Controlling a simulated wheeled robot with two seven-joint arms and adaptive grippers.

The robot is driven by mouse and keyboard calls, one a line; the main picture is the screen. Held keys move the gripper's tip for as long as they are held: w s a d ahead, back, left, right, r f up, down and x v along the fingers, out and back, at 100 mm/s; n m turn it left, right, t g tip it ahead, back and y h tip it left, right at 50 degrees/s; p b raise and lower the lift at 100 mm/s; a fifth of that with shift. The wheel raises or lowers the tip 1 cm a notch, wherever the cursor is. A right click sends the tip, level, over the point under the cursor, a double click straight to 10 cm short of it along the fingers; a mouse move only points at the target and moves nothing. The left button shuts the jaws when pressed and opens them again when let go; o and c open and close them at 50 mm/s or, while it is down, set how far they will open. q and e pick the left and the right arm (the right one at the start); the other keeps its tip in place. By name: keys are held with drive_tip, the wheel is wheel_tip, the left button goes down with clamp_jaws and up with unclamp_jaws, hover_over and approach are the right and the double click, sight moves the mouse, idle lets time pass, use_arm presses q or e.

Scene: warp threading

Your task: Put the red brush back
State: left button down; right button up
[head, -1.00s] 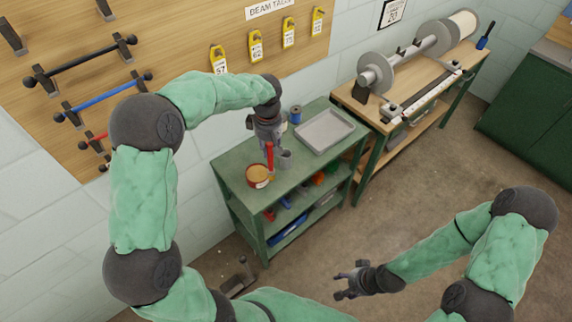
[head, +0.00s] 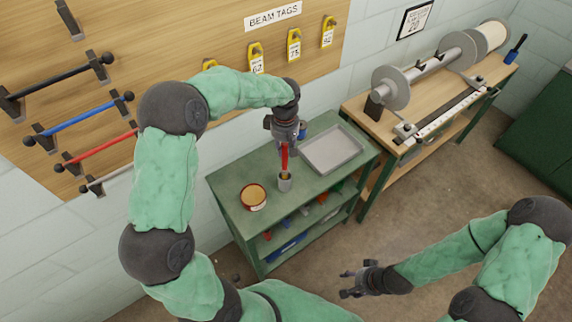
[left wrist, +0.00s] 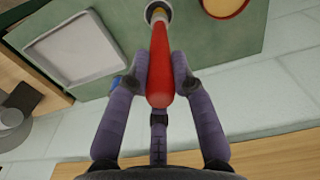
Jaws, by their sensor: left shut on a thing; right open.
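My left gripper (head: 284,143) is shut on the red brush (head: 284,158) above the green bench. The brush hangs upright with its lower end at the mouth of the grey cup (head: 285,185). In the left wrist view the fingers (left wrist: 160,75) close on the red handle (left wrist: 159,60), and its far end lines up with the cup's round opening (left wrist: 150,10). I cannot tell how deep the tip sits. A red tin with tan contents (head: 253,198) stands left of the cup, apart from it. My right gripper (head: 347,283) is open and empty, low over the floor.
The green bench (head: 227,192) also holds a grey tray (head: 333,150) right of the cup and a blue spool (head: 302,130) behind. Its lower shelf holds several items. A wooden table with a beam (head: 430,62) stands at right.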

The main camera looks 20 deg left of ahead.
sight(285, 160)
use_arm(q)
drive_tip(key=f, duration=0.3)
drive_tip(key=shift+w, duration=0.2)
wheel_tip(285, 160, down, 4)
drive_tip(key=shift+s+r+b, duration=0.15)
drive_tip(key=shift+r+b, duration=0.05)
drive_tip(key=shift+b, duration=0.15)
drive_tip(key=shift+f, duration=0.25)
drive_tip(key=shift+f, duration=0.1)
drive_tip(key=c, duration=1.1)
unclamp_jaws()
drive_tip(key=shift+o, duration=0.2)
